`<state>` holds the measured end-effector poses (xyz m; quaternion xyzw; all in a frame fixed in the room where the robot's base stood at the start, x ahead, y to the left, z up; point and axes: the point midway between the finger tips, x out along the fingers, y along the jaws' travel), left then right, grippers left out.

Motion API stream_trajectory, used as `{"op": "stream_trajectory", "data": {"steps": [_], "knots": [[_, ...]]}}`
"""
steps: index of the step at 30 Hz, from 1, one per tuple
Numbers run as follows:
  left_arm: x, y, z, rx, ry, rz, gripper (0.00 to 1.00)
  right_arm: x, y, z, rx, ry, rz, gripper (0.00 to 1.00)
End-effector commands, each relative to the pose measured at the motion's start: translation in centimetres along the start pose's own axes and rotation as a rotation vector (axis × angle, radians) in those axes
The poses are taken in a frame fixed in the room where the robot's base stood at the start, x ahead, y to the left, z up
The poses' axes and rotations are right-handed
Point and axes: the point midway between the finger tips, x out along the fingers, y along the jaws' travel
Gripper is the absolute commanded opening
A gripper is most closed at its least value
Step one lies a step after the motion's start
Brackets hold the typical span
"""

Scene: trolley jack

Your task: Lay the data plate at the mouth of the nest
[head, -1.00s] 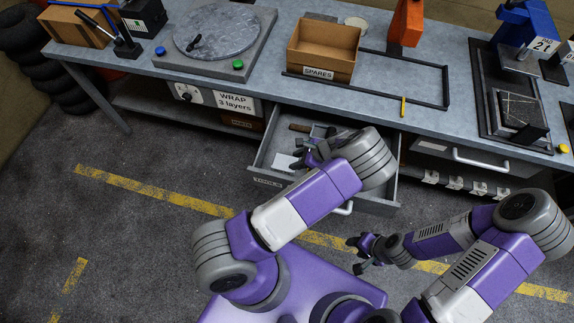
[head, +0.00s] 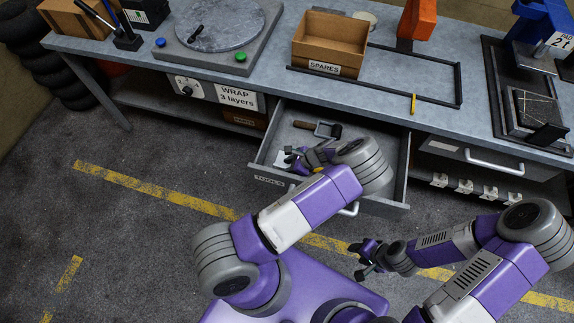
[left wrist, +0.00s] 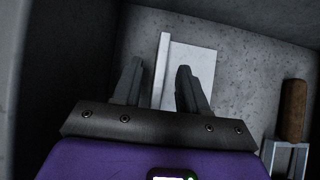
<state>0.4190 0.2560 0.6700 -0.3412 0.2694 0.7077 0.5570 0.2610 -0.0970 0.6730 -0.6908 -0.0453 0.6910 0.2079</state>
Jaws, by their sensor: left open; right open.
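A flat white plate (left wrist: 195,72) with a raised pale strip along its left side lies on the floor of the open drawer (head: 397,180); I take it for the data plate. In the head view my left arm mostly hides it. My left gripper (head: 293,160) is in the drawer over the plate. In the left wrist view its two fingers (left wrist: 160,85) are apart, with the strip between them, and grip nothing. My right gripper (head: 364,262) is open and empty above the floor, in front of the bench. I cannot tell for certain which fixture is the nest.
A tool with a brown handle (left wrist: 294,108) lies right of the plate in the drawer. The drawer walls stand close around my left gripper. On the bench are a SPARES box (head: 325,50), a black frame (head: 440,103), a yellow stick (head: 413,103) and a turntable (head: 215,30).

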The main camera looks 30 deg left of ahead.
Motion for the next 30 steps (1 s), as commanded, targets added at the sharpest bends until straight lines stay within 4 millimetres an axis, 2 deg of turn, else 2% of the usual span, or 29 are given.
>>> {"op": "stream_trajectory", "data": {"steps": [6, 15, 25, 30], "knots": [[0.2, -0.1, 0.0, 0.0, 0.001, -0.002, 0.43, 0.0, 0.0, 0.0, 0.0, 0.0, 0.0, 0.46], [0.2, -0.1, 0.0, 0.0, 0.001, -0.002, 0.0, 0.0, 0.0, 0.0, 0.0, 0.0, 0.0, 0.46], [0.1, -0.1, 0.1, 0.0, 0.001, -0.002, 0.0, 0.0, 0.0, 0.0, 0.0, 0.0, 0.0, 0.46], [-1.4, -0.1, 1.1, -0.002, 0.003, -0.003, 0.0, -0.6, -0.2, 0.0, 0.0, 0.0, 0.0, 0.46]]}}
